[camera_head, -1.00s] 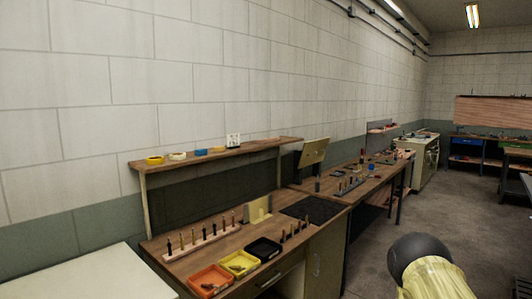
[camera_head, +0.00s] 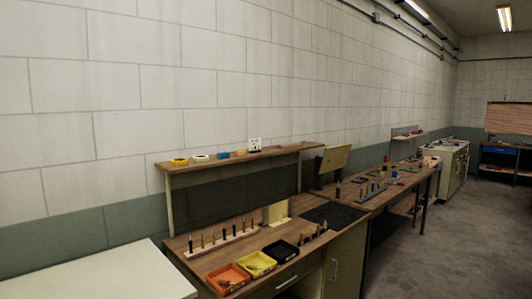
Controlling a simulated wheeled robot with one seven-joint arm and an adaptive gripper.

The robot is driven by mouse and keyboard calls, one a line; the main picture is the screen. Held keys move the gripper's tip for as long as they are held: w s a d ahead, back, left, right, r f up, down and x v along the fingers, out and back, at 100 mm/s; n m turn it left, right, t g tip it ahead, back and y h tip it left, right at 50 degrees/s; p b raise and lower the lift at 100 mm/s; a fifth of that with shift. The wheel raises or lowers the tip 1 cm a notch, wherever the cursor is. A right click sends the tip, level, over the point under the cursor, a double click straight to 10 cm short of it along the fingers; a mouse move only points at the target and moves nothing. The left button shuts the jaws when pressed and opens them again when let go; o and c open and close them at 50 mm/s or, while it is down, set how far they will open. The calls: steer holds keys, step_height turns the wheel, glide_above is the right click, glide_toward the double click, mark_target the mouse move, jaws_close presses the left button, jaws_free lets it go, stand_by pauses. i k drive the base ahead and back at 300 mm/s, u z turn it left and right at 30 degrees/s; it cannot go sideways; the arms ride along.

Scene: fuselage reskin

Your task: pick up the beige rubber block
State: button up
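A small beige-tan piece (camera_head: 240,152) lies on the wooden wall shelf (camera_head: 290,149), between a blue block (camera_head: 224,155) and a white box (camera_head: 254,145). It may be the beige rubber block, but it is too small to tell. A pale yellow-beige upright plate (camera_head: 278,212) stands on the workbench below the shelf. My gripper is not in view.
A yellow tape roll (camera_head: 179,162) and a white one (camera_head: 199,158) lie on the shelf. The workbench (camera_head: 240,242) holds a tool rack (camera_head: 222,243), an orange tray (camera_head: 228,279), a yellow tray (camera_head: 257,264) and a black tray (camera_head: 281,251). A pale tabletop (camera_head: 95,275) is front left. Floor at right is clear.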

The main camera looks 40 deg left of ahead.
mark_target(238, 152)
steer(key=z, duration=0.1)
steer(key=i, duration=1.6)
steer(key=u, duration=0.6)
steer(key=i, duration=0.95)
steer(key=u, duration=0.95)
